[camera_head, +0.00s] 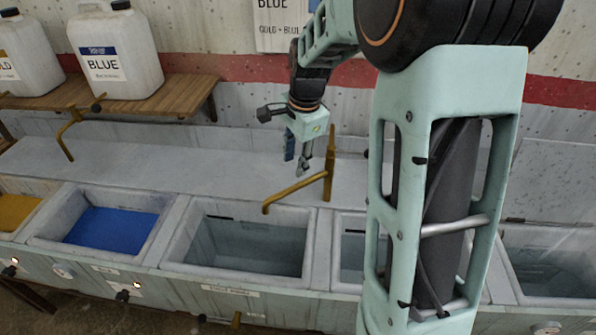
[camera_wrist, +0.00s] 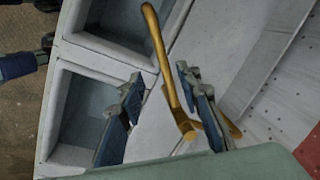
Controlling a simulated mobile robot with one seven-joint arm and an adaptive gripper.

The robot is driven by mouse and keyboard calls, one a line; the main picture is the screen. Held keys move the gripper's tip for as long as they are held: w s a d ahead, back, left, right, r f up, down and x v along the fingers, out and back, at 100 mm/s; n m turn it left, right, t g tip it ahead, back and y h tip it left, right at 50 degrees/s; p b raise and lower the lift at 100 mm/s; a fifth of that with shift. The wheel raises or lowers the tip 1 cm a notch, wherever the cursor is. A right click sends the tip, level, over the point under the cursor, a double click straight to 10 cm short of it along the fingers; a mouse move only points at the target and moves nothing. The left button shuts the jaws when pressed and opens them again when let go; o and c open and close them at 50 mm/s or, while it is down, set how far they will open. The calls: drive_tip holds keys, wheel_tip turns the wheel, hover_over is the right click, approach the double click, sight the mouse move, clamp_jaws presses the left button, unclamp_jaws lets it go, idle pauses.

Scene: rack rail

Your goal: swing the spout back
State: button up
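The brass spout (camera_head: 295,191) is a bent arm on an upright brass post (camera_head: 330,163) on the ledge behind the basins. Its free end hangs near the back rim of the large grey basin (camera_head: 245,245). In the wrist view, the spout (camera_wrist: 161,55) runs up from its post between my fingers. My gripper (camera_head: 297,167) is just left of the post, pointing down, with its fingers apart. In the wrist view, my gripper (camera_wrist: 160,80) has one finger on each side of the spout. I cannot tell whether either finger touches it.
Another brass spout (camera_head: 68,135) stands left, behind the basin of blue liquid (camera_head: 110,229). White jugs, one marked BLUE (camera_head: 117,60), stand on a wooden shelf (camera_head: 150,96). A sign (camera_head: 280,25) hangs on the wall. The ledge (camera_head: 190,165) between the spouts is clear.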

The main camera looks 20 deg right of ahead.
sight(289, 189)
drive_tip(key=f, duration=0.3)
drive_tip(key=w+a+f, duration=0.1)
drive_tip(key=f, duration=0.3)
drive_tip(key=w+f, duration=0.1)
drive_tip(key=f, duration=0.2)
drive_tip(key=shift+a+f+p, duration=0.15)
drive_tip(key=shift+f+p, duration=0.15)
drive_tip(key=shift+f, duration=0.1)
clamp_jaws()
